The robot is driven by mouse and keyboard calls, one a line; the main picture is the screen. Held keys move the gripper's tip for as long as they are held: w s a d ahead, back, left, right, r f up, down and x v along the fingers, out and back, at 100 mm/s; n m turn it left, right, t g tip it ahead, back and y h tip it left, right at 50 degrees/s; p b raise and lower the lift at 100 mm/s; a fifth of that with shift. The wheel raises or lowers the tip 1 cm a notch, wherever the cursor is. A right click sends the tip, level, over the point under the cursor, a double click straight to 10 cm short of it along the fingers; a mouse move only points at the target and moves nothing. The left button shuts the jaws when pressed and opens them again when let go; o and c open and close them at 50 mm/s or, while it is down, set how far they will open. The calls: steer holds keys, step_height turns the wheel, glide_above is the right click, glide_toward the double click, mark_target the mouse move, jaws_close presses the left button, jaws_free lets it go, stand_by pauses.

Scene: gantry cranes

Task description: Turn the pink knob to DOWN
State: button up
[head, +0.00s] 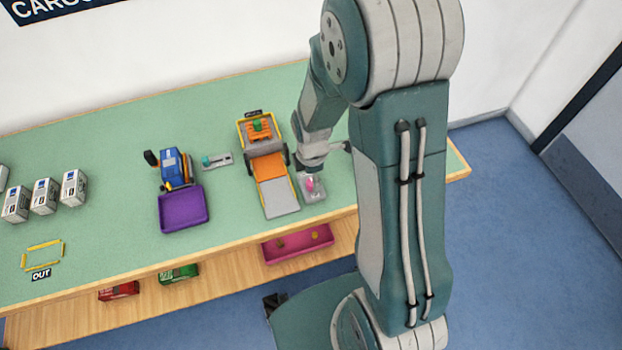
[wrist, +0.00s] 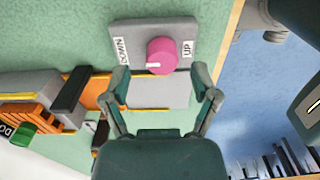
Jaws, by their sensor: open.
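The pink knob (wrist: 161,55) sits on a grey plate (wrist: 205,35) with a DOWN label at its left and an UP label at its right in the wrist view. A pale mark on the knob's face points toward the picture's lower left. My gripper (wrist: 161,72) is open and empty, its two fingers apart on either side just below the knob in the picture. I cannot tell whether either finger touches it. In the head view the knob (head: 310,184) shows near the table's front edge, just below my wrist; the fingers are hard to make out there.
A yellow-framed orange toy with a grey ramp (head: 281,198) stands close left of the knob plate. Further left are a blue toy with a purple tray (head: 182,209), a small teal-knobbed plate (head: 218,161) and white boxes (head: 74,187). A pink tray (head: 297,243) lies below the tabletop.

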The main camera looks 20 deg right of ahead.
step_height(320, 180, up, 10)
stand_by(0.3)
stand_by(0.4)
step_height(320, 180, up, 11)
steer(key=m+t, duration=0.3)
steer(key=m, duration=0.6)
glide_above(311, 181)
steer(key=s, duration=0.6)
steer(key=s+r+m+t, duration=0.2)
steer(key=s+r+m, duration=0.4)
steer(key=s+m, duration=0.2)
steer(key=shift+s+r+m+t, duration=0.3)
steer(key=shift+s+r+m, duration=0.05)
steer(key=shift+m, duration=0.25)
